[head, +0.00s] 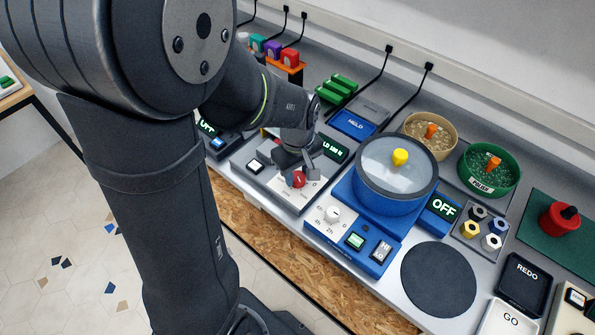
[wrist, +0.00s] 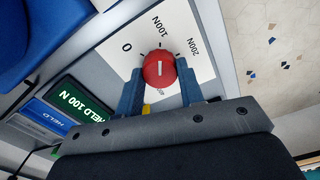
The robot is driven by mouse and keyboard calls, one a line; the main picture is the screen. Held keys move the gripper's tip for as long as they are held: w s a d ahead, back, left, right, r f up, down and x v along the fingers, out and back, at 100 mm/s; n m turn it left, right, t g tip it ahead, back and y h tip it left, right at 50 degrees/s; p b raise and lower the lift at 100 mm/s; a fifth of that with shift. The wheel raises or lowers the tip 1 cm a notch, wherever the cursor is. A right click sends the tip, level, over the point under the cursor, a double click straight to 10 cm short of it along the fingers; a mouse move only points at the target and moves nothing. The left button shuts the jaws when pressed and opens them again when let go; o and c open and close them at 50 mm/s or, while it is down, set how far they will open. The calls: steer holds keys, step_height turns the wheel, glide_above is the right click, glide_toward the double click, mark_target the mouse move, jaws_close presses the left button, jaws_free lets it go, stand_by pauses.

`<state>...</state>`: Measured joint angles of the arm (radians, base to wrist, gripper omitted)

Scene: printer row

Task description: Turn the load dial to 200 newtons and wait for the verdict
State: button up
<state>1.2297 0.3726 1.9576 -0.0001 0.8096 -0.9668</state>
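The red load dial (wrist: 159,70) sits on a white plate (wrist: 112,48) marked 0, 100N and 200N. Its white line points toward the 100N mark. My gripper (wrist: 160,78) has a finger at each side of the dial, with no clear gap, and looks shut on it. In the head view the dial (head: 299,180) shows just under my gripper (head: 297,171). The green display (wrist: 78,99) beside the plate reads HELD 100 N. In the head view that display (head: 335,148) is partly hidden by my wrist.
A blue pad marked HELD (head: 354,123) lies behind the tester. To the right stand a blue machine with a clear lid (head: 380,178), its OFF display (head: 443,206), bowls (head: 489,184), a dark round mat (head: 438,279) and REDO (head: 524,280) and GO (head: 510,319) trays.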

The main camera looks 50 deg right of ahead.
mark_target(298, 176)
steer(key=shift+m, duration=0.3)
steer(key=m, duration=1.1)
stand_by(0.7)
steer(key=o, duration=1)
step_height(298, 176, up, 18)
steer(key=shift+f, duration=0.25)
